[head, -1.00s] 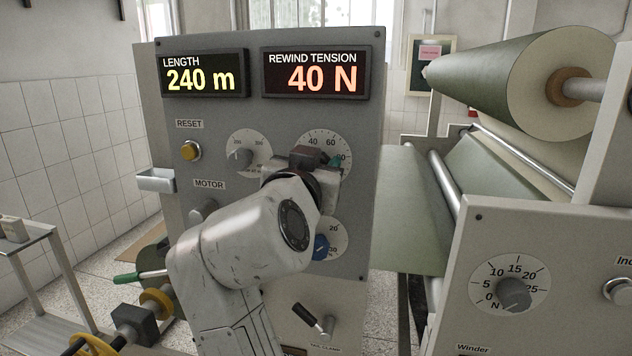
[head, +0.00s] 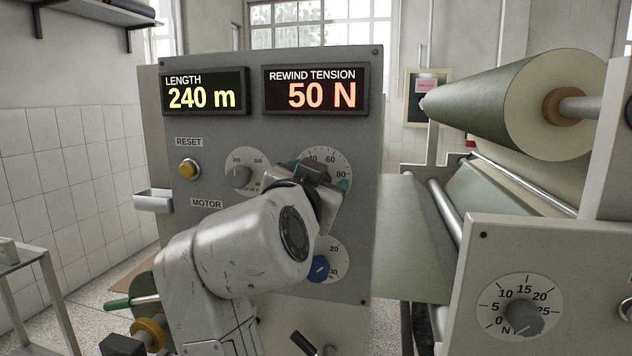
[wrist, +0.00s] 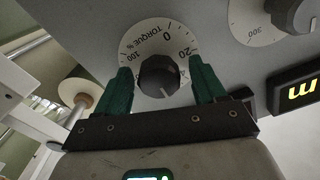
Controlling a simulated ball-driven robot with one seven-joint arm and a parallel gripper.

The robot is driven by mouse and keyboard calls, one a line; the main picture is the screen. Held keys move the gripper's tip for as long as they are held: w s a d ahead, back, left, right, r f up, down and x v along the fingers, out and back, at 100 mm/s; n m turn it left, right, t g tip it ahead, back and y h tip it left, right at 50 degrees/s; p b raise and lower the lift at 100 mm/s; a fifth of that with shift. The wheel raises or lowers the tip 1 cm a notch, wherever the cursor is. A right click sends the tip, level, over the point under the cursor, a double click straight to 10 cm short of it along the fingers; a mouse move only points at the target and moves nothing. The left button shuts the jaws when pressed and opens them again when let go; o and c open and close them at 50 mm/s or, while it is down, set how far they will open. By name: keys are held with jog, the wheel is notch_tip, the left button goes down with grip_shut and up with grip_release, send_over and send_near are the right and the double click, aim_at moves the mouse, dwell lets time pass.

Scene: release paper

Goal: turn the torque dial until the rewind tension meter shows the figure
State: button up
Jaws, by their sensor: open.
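The rewind tension meter (head: 315,91) on the grey panel reads 50 N in orange. The torque dial (head: 325,160) is below it, a white disc partly hidden behind my gripper (head: 322,182); 60 and 80 show on its rim. In the wrist view, the dial's dark knob (wrist: 158,76) sits between the two green fingers of my gripper (wrist: 161,82). The fingers are apart, one on each side of the knob, with a gap visible at each side. The knob's pale pointer mark is toward the bottom of that view.
The length display (head: 205,92) reads 240 m. A yellow reset button (head: 189,169), a second dial (head: 240,172) and a blue knob (head: 319,268) are close around my arm. A large paper roll (head: 510,100) and a winder dial (head: 523,306) are at right.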

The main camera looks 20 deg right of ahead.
jog(key=b+v, duration=0.1)
jog(key=v, duration=0.9)
jog(key=shift+s+a+b, duration=0.2)
jog(key=shift+s+b, duration=0.15)
jog(key=shift+b, duration=0.05)
jog(key=s+d+f+n+g+y, duration=0.15)
jog(key=d+f, duration=0.25)
jog(key=f, duration=0.7)
jog(key=d+f+n+g+y, duration=0.2)
jog(key=d+f+n, duration=0.15)
jog(key=f, duration=0.75)
jog(key=s+d+f+n+g+y, duration=0.15)
jog(key=d+f, duration=0.25)
jog(key=f, duration=0.7)
jog(key=s+d+f+n+g+y+p, duration=0.1)
jog(key=s+d+f+g, duration=0.1)
jog(key=s+f, duration=0.4)
jog(key=s+d+f+n+g+y, duration=0.1)
jog(key=s+f+n+g, duration=0.2)
jog(key=f, duration=0.4)
jog(key=s+f+g+y, duration=0.1)
jog(key=s+f, duration=0.3)
jog(key=s, duration=0.4)
jog(key=s+f+g+y, duration=0.2)
jog(key=s+f, duration=0.3)
jog(key=s, duration=0.4)
jog(key=shift+s+a+g, duration=0.25)
jog(key=shift+g, duration=0.05)
jog(key=shift+f, duration=0.1)
